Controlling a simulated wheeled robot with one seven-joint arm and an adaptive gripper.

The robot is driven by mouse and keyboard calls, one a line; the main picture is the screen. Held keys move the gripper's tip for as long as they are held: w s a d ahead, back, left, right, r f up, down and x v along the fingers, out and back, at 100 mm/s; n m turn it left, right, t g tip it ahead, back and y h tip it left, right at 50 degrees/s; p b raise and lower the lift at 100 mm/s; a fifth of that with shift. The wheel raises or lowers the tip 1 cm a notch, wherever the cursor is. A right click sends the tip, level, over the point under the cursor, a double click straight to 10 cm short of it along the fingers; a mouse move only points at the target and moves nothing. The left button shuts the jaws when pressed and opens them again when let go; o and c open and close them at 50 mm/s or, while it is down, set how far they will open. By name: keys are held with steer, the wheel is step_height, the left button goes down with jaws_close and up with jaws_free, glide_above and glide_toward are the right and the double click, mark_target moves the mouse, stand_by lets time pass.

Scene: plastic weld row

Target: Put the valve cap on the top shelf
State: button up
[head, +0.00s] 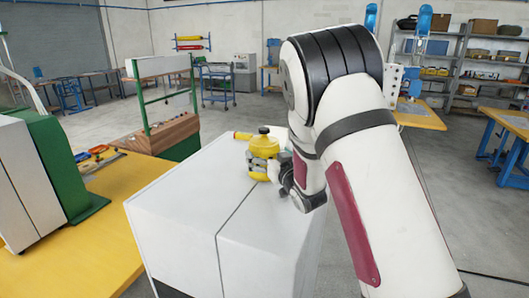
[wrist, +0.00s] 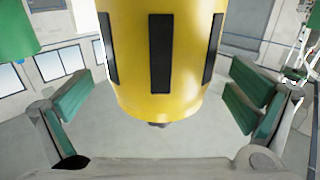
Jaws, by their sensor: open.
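A yellow round body with dark vertical ribs, which I take for the valve cap (head: 262,147), stands upright with a black knob on top on the white cabinet (head: 190,200) in the head view. In the wrist view the ribbed yellow body (wrist: 190,60) fills the upper middle. My gripper (wrist: 168,100) is open, with one green-padded finger on each side of it and visible gaps between. In the head view my gripper (head: 277,172) is at the cap's right side, partly hidden by my arm.
A small yellow and red object (head: 243,136) lies just behind the cap. A yellow bench (head: 85,245) with tools is at left, beside a green-framed rack (head: 163,95). Grey shelving (head: 462,62) with boxes stands at the back right. Open floor lies behind the cabinet.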

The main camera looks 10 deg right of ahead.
steer(key=shift+w+a, duration=0.15)
steer(key=shift+w, duration=0.65)
steer(key=shift+w+a, duration=0.1)
steer(key=shift+w, duration=0.65)
steer(key=c, duration=1.3)
steer(key=shift+r, duration=0.1)
